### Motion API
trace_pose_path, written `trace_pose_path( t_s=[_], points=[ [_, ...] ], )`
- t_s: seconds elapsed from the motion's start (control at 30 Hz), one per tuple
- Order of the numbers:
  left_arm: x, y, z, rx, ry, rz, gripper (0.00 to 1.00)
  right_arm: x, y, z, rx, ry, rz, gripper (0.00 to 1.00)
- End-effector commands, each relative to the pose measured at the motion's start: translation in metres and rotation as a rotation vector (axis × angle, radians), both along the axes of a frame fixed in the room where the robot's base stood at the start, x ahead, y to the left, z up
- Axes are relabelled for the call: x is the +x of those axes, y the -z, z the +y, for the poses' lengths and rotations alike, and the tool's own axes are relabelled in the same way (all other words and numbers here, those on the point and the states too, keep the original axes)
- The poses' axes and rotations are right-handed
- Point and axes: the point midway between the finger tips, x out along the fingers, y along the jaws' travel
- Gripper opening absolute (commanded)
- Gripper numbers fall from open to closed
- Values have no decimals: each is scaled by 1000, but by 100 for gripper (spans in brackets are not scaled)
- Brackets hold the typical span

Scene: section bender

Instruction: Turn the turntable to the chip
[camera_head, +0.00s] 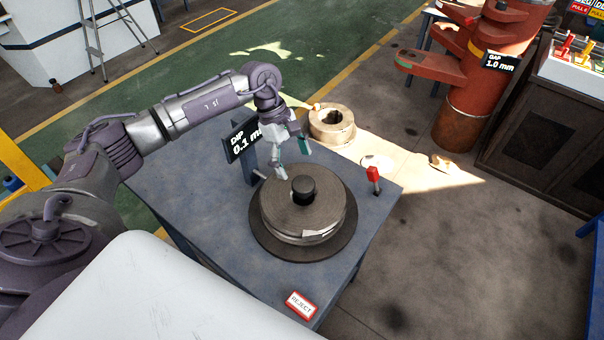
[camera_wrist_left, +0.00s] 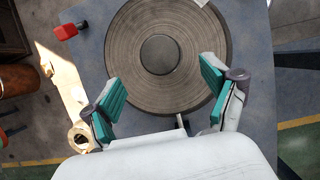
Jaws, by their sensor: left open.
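The turntable (camera_head: 262,236) is a dark round plate on the blue-grey table, with a stack of grey grooved discs (camera_head: 325,211) on it and a dark knob (camera_head: 303,186) at the centre. In the left wrist view the grooved disc (camera_wrist_left: 196,75) fills the upper middle, with the knob (camera_wrist_left: 159,54) at its centre. A light chip-like patch (camera_head: 318,233) shows on the stack's near side. My left gripper (camera_head: 292,160) is open above the far edge of the stack; its teal-padded fingers (camera_wrist_left: 160,95) are apart with nothing between them. My right gripper is not in view.
A sign reading 0.1 mm (camera_head: 243,142) stands at the table's far left. A red-topped switch (camera_head: 373,176) is at the right, and a REJECT label (camera_head: 300,305) at the near edge. A pale ring (camera_head: 345,134) lies beyond the table. A red machine (camera_head: 470,90) stands back right.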

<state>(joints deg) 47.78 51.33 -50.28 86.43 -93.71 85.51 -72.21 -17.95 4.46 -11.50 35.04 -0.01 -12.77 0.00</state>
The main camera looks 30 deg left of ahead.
Motion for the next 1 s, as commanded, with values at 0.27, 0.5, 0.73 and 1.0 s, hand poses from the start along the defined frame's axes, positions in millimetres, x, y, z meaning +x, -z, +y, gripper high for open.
trace_pose_path(
  t_s=[0.27, 0.5, 0.73, 1.0],
  points=[
    [-3, 42, -19, -2, 1, 2, 86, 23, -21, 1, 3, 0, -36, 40],
    [-3, 58, -24, 0, 0, 0, 86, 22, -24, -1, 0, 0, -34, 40],
    [-3, 58, -24, 0, 1, -1, 86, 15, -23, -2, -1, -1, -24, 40],
    [-3, 58, -24, -1, 0, -1, 42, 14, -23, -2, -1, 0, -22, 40]
  ],
)
